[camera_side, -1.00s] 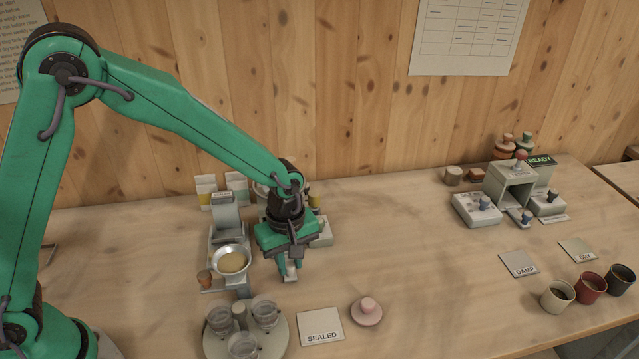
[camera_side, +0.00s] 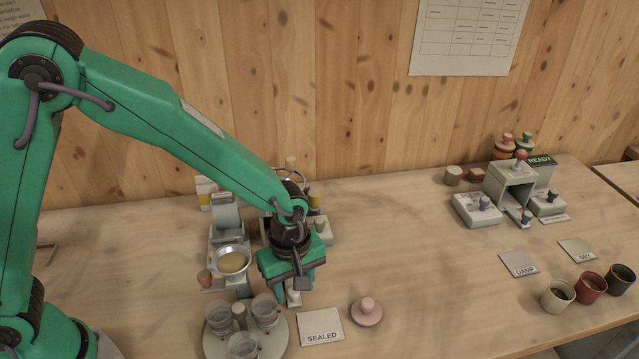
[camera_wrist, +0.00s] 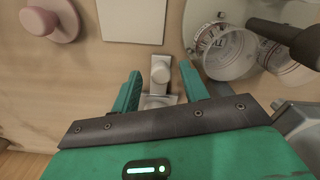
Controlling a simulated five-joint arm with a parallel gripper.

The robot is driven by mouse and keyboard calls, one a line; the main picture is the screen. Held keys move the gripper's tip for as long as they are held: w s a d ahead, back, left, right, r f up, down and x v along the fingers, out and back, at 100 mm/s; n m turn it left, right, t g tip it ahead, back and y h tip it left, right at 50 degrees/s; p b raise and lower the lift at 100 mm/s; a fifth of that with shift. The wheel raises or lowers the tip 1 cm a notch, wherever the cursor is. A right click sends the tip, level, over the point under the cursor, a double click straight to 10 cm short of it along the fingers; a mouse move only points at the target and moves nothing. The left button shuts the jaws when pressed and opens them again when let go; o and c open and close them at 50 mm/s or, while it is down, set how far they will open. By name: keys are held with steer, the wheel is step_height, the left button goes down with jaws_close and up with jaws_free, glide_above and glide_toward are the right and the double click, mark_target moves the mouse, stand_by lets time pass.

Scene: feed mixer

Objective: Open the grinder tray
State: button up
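My gripper (camera_side: 293,288) is low over the table, pointing down, in front of the grinder (camera_side: 318,232), which my arm largely hides. A small pale handle (camera_wrist: 160,70) on a grey metal piece, seemingly the front of the grinder tray (camera_wrist: 158,101), stands between my fingers in the wrist view. The fingers (camera_wrist: 160,88) are apart, with a gap on each side of the handle. The handle's lower end (camera_side: 294,299) also shows below my gripper in the side view. The tray's body is hidden behind my gripper, so I cannot tell how far out it is.
A round stand (camera_side: 282,344) with glass jars is close at front left. A SEALED card (camera_side: 320,328) and a pink knobbed lid (camera_side: 367,311) lie in front. A pan (camera_side: 232,262) sits left. The table's middle right is clear.

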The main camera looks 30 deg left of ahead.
steer(key=shift+r, duration=3.95)
steer(key=s+a+r+m+t, duration=0.35)
steer(key=a+r+m, duration=0.25)
steer(key=a+r, duration=0.55)
steer(key=s+a+r+m+t, duration=0.2)
steer(key=s+a+m, duration=0.4)
steer(key=s+a, duration=0.3)
steer(key=shift+s+r+m, duration=0.25)
steer(key=shift+s+m, duration=0.05)
steer(key=shift+s, duration=0.1)
